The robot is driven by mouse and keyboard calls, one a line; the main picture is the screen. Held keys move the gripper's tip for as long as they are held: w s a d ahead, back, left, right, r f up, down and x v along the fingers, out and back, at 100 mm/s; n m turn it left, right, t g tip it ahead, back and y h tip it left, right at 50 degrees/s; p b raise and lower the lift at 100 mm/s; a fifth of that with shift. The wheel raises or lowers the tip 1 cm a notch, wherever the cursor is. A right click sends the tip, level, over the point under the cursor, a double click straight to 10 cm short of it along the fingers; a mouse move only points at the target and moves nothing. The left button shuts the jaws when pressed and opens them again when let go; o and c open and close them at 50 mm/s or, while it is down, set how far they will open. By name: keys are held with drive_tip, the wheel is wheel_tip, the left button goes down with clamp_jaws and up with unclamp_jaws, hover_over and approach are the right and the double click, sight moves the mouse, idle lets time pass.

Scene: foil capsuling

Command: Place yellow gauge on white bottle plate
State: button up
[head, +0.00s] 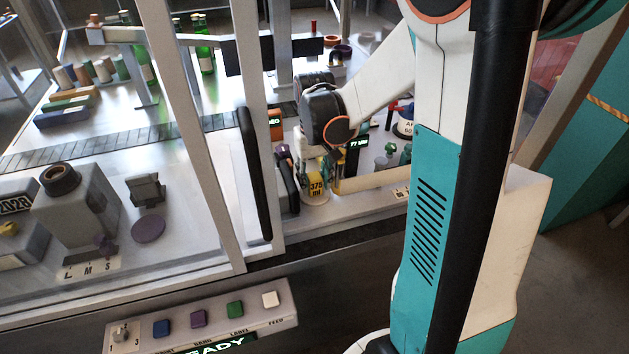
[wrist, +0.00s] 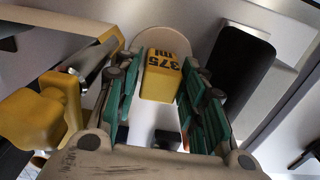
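The yellow gauge (head: 317,188) is a small block marked "375 ml". It stands at the front of the bench behind the frame opening, over the pale round bottle plate (head: 315,199). In the wrist view the gauge (wrist: 160,76) sits between my teal fingers, and the plate's rounded edge (wrist: 127,37) shows behind it. My gripper (head: 327,168) is low around the gauge. Its fingers (wrist: 161,88) look parted, with narrow gaps beside the gauge. The gauge's underside is hidden, so I cannot tell whether it touches the plate.
A black padded post (head: 288,184) stands just left of the gauge; a dark block (wrist: 243,62) is close to my right finger in the wrist view. A yellow part (wrist: 40,115) is at left. Frame uprights (head: 252,120) and a "77 MM" display (head: 357,143) bound the space.

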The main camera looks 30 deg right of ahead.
sight(315, 176)
wheel_tip(315, 176, up, 11)
drive_tip(key=shift+f+p, duration=0.2)
drive_tip(key=shift+p, duration=1)
drive_tip(key=shift+o, duration=0.3)
